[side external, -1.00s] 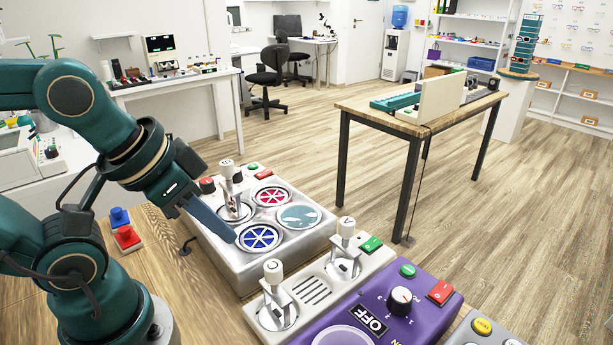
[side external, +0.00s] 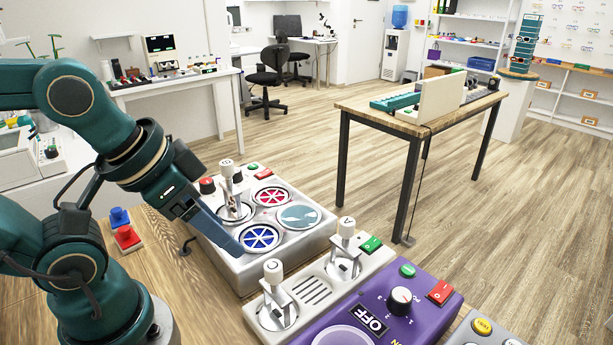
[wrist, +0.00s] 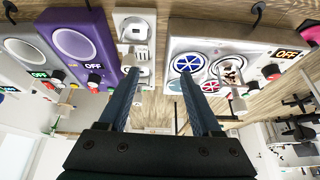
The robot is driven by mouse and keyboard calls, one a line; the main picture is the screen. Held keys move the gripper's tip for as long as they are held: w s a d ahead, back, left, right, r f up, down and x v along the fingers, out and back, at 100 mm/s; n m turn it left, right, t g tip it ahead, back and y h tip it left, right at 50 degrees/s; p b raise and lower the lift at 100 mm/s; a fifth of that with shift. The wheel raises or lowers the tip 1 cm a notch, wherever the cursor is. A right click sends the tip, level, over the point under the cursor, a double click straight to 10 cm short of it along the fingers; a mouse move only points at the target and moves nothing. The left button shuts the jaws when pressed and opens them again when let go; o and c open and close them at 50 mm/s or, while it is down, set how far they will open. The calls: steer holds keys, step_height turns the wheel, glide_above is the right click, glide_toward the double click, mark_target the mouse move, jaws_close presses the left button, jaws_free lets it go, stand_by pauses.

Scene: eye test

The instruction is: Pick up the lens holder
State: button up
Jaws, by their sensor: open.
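My gripper (side external: 236,246) is at the near left edge of the grey console (side external: 235,277), by its blue-patterned round disc (side external: 260,238). In the wrist view my gripper (wrist: 160,76) is open, with two dark blue fingers apart and nothing seen held between them. No object is plainly marked as the lens holder. Upright white-knobbed metal pieces stand on the consoles: one on the grey console (side external: 231,176), and two on the narrow light panel, a nearer one (side external: 274,290) and a farther one (side external: 345,245). I cannot tell which, if any, is the lens holder.
A purple console (side external: 420,312) with a dial and an OFF display is at the front. A red-and-blue button block (side external: 126,237) lies at the left. A wooden table (side external: 420,125) with a white panel stands behind. The floor between is clear.

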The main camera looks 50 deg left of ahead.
step_height(320, 180, up, 4)
steer(key=w+a+m+g, duration=0.1)
steer(key=w+m, duration=0.1)
steer(key=m, duration=0.1)
steer(key=g, duration=0.4)
glide_toward(227, 162)
steer(key=d+f, duration=0.3)
steer(key=d, duration=0.1)
steer(key=shift+n, duration=0.4)
steer(key=a+f, duration=0.1)
steer(key=a, duration=0.1)
steer(key=a+f, duration=0.1)
steer(key=shift+w+a+f, duration=0.2)
steer(key=shift+a+f, duration=0.05)
steer(key=shift+a, duration=0.15)
steer(key=shift+a+f, duration=0.15)
steer(key=shift+f, duration=2.45)
jaws_close()
